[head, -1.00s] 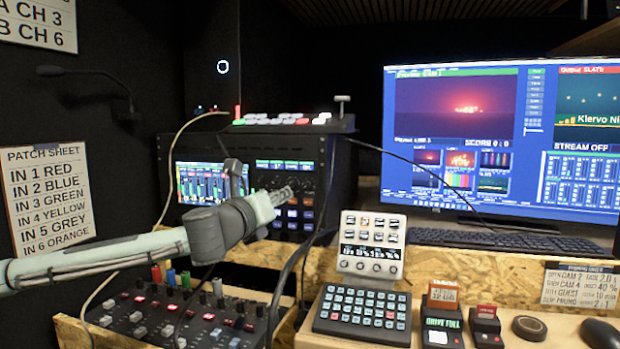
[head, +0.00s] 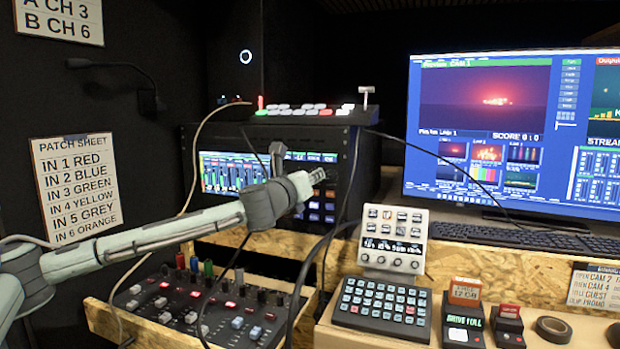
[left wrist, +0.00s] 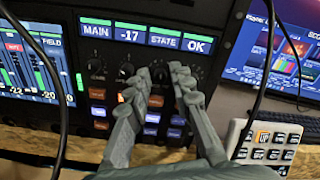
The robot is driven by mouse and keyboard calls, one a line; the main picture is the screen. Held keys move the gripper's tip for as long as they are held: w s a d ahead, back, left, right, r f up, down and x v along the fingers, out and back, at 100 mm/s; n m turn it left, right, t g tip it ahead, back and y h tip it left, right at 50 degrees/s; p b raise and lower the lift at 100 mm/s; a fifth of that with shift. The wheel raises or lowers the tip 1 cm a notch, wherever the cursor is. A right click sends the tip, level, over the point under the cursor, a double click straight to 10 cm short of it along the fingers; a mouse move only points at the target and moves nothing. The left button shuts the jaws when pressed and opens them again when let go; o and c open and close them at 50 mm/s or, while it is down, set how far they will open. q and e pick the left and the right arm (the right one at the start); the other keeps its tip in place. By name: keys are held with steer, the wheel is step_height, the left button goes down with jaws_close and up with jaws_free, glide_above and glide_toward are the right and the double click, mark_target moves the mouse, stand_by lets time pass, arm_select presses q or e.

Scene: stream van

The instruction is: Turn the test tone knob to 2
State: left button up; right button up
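A dark rack panel (head: 345,165) holds a row of small dark knobs under green-edged displays reading MAIN, -17, STATE and OK. In the left wrist view, one knob (left wrist: 97,66) and another (left wrist: 126,70) sit left of my fingers. A third knob (left wrist: 160,71) shows between the fingertips. The knob labels are too small to read, so I cannot tell which is the test tone knob. My left gripper (head: 322,176) points at the panel, and it fills the middle of the left wrist view (left wrist: 163,76). Its fingers are slightly apart; contact with the knob is unclear. My right gripper is out of view.
Lit buttons (left wrist: 152,117) lie below the knobs. A black cable (left wrist: 262,60) hangs right of the fingers. A switcher (head: 310,113) stands on the rack. A mixer (head: 200,310), a control pad (head: 392,240) and a keypad (head: 383,307) stand in front; a monitor (head: 520,140) is right.

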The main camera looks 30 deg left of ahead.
arm_select(q)
jaws_close()
steer(key=shift+n, duration=0.3)
steer(key=n, duration=1.7)
steer(key=shift+f, duration=0.1)
stand_by(0.3)
steer(key=shift+o, duration=0.2)
jaws_free()
